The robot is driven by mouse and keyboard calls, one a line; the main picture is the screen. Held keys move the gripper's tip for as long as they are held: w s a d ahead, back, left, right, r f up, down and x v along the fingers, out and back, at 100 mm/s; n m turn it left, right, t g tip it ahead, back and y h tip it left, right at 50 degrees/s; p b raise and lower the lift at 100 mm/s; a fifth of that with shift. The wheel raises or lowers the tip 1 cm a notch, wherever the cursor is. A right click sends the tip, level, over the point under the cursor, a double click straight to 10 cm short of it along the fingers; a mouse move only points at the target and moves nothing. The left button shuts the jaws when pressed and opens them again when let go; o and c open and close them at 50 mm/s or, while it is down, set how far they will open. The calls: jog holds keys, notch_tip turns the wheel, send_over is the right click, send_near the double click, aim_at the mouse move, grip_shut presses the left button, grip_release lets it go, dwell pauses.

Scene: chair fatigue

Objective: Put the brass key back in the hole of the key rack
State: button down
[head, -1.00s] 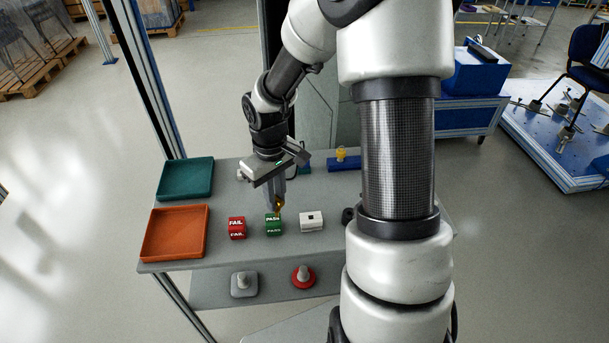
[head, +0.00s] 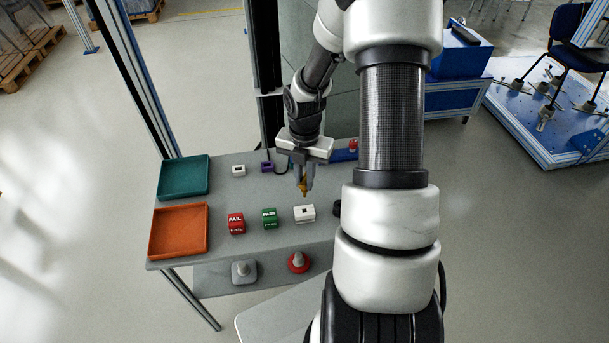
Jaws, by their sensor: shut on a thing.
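My gripper (head: 304,186) is shut on the brass key (head: 304,188), which points down between the fingertips. The upper part of the key is hidden by the fingers. A white block with a dark square hole in its top (head: 304,213), seemingly the key rack, stands on the grey table just below and in front of the key in the head view. The key appears above the block and apart from it. The exact height of the key over the table is hard to tell.
Green PASS (head: 269,217) and red FAIL (head: 236,223) blocks stand left of the white block. Teal (head: 184,177) and orange (head: 179,231) trays lie further left. A smaller white block (head: 239,170), a purple block (head: 267,167) and a blue bar (head: 340,156) are behind.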

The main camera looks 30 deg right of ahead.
aim_at(305, 192)
dwell(0.4)
jog(key=shift+f+b, duration=1.75)
jog(key=shift+f, duration=1.15)
jog(key=shift+f+b, duration=0.7)
jog(key=shift+f, duration=1.35)
jog(key=c, duration=1.7)
grip_release()
jog(key=shift+o, duration=0.2)
jog(key=shift+r, duration=0.1)
notch_tip(305, 192, up, 17)
jog(key=shift+r+p, duration=0.1)
jog(key=shift+p, duration=1)
jog(key=shift+r, duration=0.1)
